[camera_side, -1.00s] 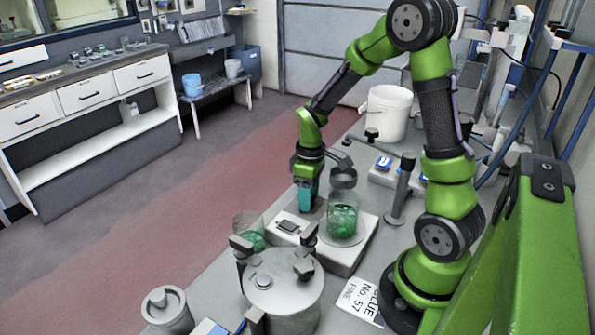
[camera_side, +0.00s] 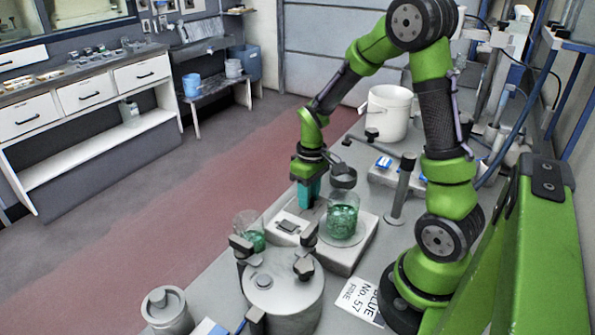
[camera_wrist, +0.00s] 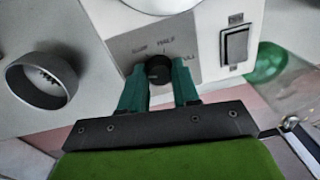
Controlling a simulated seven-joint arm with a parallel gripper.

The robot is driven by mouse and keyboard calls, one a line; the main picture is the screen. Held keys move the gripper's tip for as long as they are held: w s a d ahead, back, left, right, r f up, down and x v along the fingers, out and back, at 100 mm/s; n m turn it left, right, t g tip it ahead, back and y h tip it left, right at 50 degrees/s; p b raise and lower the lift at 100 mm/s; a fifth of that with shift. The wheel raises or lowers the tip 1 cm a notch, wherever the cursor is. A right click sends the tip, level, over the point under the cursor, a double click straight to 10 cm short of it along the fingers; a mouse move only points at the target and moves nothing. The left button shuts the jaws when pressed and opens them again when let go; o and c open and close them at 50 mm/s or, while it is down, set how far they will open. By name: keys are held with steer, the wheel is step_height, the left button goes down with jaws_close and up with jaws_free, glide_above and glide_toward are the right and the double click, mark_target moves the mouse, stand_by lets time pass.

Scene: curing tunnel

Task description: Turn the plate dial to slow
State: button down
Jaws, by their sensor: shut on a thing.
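The plate dial (camera_wrist: 158,68) is a small dark round knob on the pale front panel of the hotplate (camera_wrist: 205,62) in the wrist view. Grey lettering around it reads slow at upper left, half above and full at right, partly covered. I cannot tell which mark the dial points to. My gripper (camera_wrist: 159,90) has its teal fingers on both sides of the dial and is shut on it. In the side view my gripper (camera_side: 308,196) points down at the hotplate (camera_side: 346,259), and the dial is hidden.
A second green-filled beaker (camera_side: 249,232) is to the left. A lidded metal pot (camera_side: 284,290) stands in front. A rocker switch (camera_wrist: 236,45) sits beside the dial.

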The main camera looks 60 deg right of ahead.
mark_target(312, 197)
steer(key=m, duration=0.4)
steer(key=shift+r+m, duration=0.1)
steer(key=shift+m, duration=2)
steer(key=c, duration=0.8)
jaws_free()
steer(key=r, duration=1.6)
steer(key=shift+s+d+r, duration=0.25)
steer(key=shift+s+r, duration=0.1)
steer(key=shift+r, duration=0.05)
steer(key=shift+w+t, duration=0.1)
steer(key=shift+t, duration=0.2)
